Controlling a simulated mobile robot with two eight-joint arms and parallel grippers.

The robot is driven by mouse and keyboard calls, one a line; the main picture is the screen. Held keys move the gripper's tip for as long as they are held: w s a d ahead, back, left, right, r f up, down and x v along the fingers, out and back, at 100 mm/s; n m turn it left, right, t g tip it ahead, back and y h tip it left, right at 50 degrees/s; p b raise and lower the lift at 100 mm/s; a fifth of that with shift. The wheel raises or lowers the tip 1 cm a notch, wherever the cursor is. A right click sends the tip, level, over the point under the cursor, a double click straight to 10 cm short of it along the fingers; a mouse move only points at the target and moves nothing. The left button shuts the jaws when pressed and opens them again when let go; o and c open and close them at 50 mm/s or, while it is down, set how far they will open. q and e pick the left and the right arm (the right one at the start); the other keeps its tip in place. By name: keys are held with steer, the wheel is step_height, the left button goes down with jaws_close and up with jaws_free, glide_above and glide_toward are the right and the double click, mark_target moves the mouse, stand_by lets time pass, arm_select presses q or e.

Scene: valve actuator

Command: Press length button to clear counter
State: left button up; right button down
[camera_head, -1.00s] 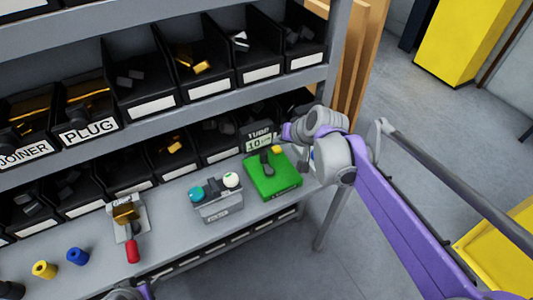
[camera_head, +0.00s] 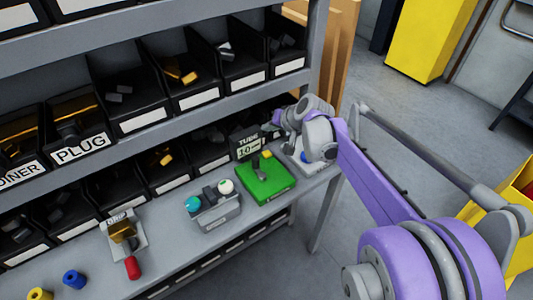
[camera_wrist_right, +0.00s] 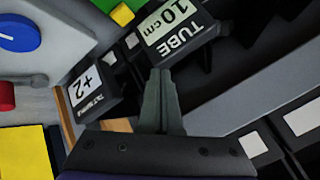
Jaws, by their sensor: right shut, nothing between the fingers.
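A small display reading TUBE 10 cm (camera_head: 248,147) stands at the back of the green machine (camera_head: 270,182) on the workbench. It also shows large and tilted in the right wrist view (camera_wrist_right: 172,28). Beside it there is a dark box labelled +2 (camera_wrist_right: 90,92), with small pale squares (camera_wrist_right: 108,59) near it; I cannot tell which is the length button. My right gripper (camera_wrist_right: 160,72) is shut and empty, its tips just below the display in that picture. In the head view my right gripper (camera_head: 271,126) is small and dark, right of and above the display. My left gripper is not in view.
A grey box with teal and white buttons (camera_head: 217,217) stands left of the green machine. A device with a blue knob (camera_wrist_right: 18,32) is at the bench's right end. Dark bins (camera_head: 210,155) line the shelf behind. Open floor (camera_head: 375,140) lies to the right.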

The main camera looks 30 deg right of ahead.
steer(key=b, duration=0.5)
glide_above(269, 155)
step_height(269, 155, down, 7)
steer(key=shift+s+a+f, duration=0.1)
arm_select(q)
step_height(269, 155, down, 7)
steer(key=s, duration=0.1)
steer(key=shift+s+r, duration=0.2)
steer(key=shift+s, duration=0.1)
arm_select(e)
steer(key=shift+f, duration=0.7)
stand_by(0.4)
arm_select(q)
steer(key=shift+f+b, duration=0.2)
steer(key=shift+b, duration=0.2)
arm_select(e)
steer(key=shift+f, duration=0.4)
